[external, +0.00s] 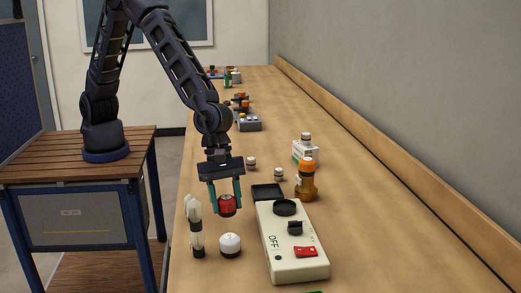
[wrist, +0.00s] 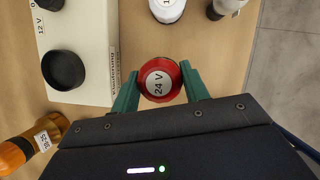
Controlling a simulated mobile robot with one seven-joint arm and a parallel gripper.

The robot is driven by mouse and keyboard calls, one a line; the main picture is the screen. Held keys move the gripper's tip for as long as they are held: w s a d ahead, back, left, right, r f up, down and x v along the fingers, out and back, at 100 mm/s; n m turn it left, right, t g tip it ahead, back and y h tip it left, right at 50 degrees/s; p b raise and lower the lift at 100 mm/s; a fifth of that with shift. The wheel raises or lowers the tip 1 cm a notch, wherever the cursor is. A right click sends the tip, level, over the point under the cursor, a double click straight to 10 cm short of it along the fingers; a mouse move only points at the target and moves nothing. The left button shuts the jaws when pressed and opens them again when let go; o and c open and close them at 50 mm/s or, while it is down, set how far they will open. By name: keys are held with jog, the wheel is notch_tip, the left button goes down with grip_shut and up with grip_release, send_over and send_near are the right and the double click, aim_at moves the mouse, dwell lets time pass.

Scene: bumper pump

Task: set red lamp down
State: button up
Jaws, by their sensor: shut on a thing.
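The red lamp (external: 227,205) is a small red cylinder with a dark base, held between the teal fingers of my gripper (external: 224,198). In the wrist view the lamp (wrist: 160,80) shows a white top marked "24 V", and my gripper (wrist: 160,88) is shut on it from both sides. In the external view the lamp appears above the table, left of the cream box; the gap beneath it is hard to judge. The cream box (external: 290,262) has a black round socket (external: 284,207), a black knob, a red switch and "OFF" lettering. The socket also shows in the wrist view (wrist: 63,70).
A white lamp (external: 230,242) and black-and-white cylinders (external: 196,232) stand close in front and left. A black tray (external: 267,192) and an orange bottle (external: 306,182) stand behind. Small pieces and a white carton (external: 305,151) are farther back. The right side of the table is clear.

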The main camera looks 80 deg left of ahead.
aim_at(227, 215)
jog(key=shift+f, duration=2.35)
jog(key=shift+f, duration=0.1)
jog(key=o, duration=1)
